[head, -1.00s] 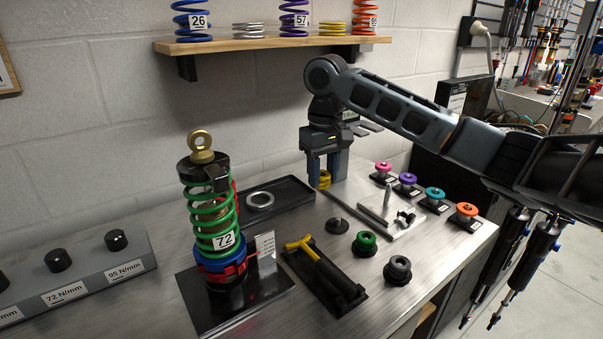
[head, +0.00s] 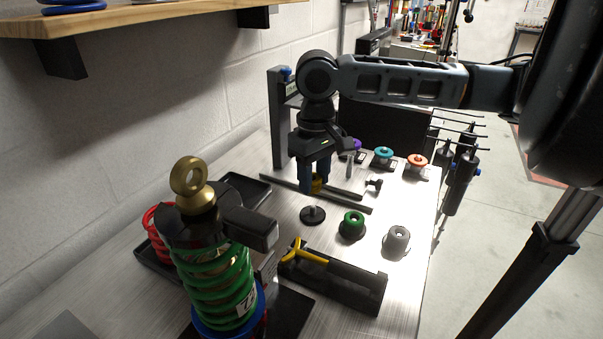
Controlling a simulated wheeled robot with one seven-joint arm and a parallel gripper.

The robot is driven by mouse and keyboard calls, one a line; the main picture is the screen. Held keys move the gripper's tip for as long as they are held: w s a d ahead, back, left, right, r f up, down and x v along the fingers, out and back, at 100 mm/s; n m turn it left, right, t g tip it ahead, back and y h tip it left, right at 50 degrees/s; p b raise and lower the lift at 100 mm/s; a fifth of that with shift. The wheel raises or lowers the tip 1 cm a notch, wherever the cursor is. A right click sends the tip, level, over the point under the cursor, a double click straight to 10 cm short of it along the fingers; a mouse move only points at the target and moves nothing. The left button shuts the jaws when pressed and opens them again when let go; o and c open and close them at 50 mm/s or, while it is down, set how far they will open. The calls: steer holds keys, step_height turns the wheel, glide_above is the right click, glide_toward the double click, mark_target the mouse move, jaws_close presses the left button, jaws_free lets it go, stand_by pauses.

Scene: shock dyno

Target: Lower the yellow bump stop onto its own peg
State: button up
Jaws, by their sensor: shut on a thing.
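My gripper (head: 316,187) is shut on the yellow bump stop (head: 317,182), which shows only in part between the fingers. It hangs above and slightly behind a round black base with a short upright peg (head: 313,213). That peg is bare and stands at the left end of a row. A green bump stop (head: 352,225) and a grey bump stop (head: 397,239) sit on bases to its right. The underside of the yellow bump stop and the gap down to the peg are hard to judge.
A shock with a green spring (head: 220,280) and brass eye (head: 191,180) stands tall at the front left. A yellow-handled tool (head: 304,254) lies in a black holder (head: 350,285) before the row. Metal rails (head: 330,196) lie behind; teal (head: 384,152) and orange (head: 416,160) knobs stand farther back.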

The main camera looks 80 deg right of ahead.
mark_target(314, 207)
steer(key=shift+f+b, duration=2.4)
steer(key=shift+b, duration=0.3)
steer(key=shift+s+f, duration=0.15)
steer(key=shift+f, duration=0.85)
jaws_close()
steer(key=shift+s+a+f, duration=0.1)
steer(key=shift+s+a, duration=0.2)
steer(key=o, duration=0.8)
jaws_free()
steer(key=o, duration=0.3)
steer(key=shift+r, duration=0.2)
steer(key=shift+w, duration=0.1)
steer(key=shift+r, duration=0.15)
steer(key=shift+r+p, duration=0.35)
steer(key=shift+r, duration=3.45)
